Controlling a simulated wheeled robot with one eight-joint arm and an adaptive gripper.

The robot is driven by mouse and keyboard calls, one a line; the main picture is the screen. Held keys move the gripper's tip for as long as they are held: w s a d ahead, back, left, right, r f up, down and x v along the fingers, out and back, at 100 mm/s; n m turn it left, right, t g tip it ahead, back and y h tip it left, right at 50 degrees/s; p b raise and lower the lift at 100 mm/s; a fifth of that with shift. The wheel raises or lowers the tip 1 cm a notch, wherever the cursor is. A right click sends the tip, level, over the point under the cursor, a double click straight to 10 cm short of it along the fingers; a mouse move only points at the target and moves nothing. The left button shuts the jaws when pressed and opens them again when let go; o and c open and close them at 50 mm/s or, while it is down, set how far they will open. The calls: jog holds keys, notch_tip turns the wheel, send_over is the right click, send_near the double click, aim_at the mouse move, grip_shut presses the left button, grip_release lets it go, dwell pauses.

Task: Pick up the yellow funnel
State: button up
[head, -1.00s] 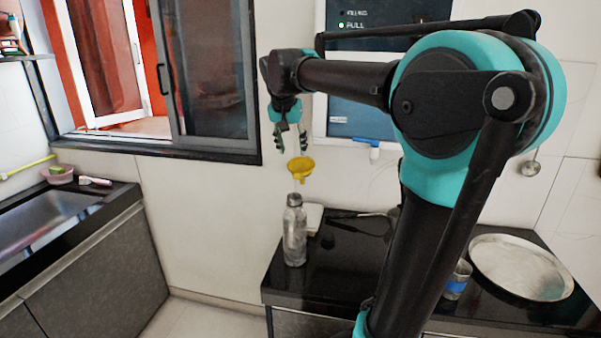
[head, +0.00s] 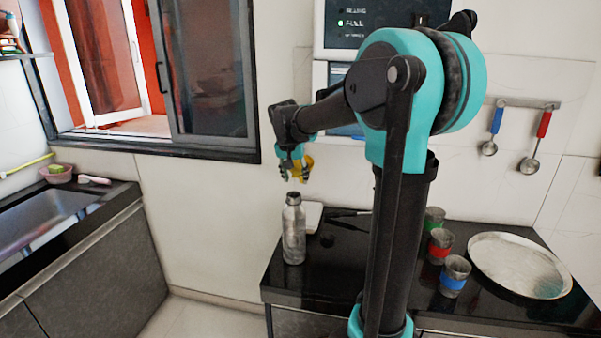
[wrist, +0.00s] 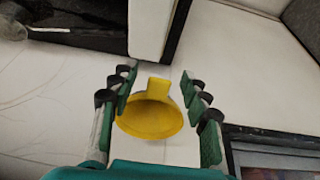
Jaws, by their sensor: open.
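The yellow funnel (head: 308,166) shows at the wall above the dark counter, partly covered by my gripper (head: 292,170) in the head view. In the wrist view the funnel (wrist: 150,116) lies between the two spread fingers of my gripper (wrist: 161,82). Its wide bowl faces the camera and a short yellow tab points up between the fingertips. A gap shows on the tab's right side, and the left finger overlaps the bowl's edge closely. I cannot tell whether that finger touches it. The jaws are open.
Several banded cups, including a blue one (head: 454,276), and a round metal tray (head: 520,264) are at the right. Two ladles hang on the wall. A window frame is at the left.

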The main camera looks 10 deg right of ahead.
jog(key=shift+w+d+f, duration=0.1)
jog(key=shift+w+f, duration=0.05)
jog(key=shift+f, duration=0.25)
grip_shut()
jog(key=shift+r, duration=0.1)
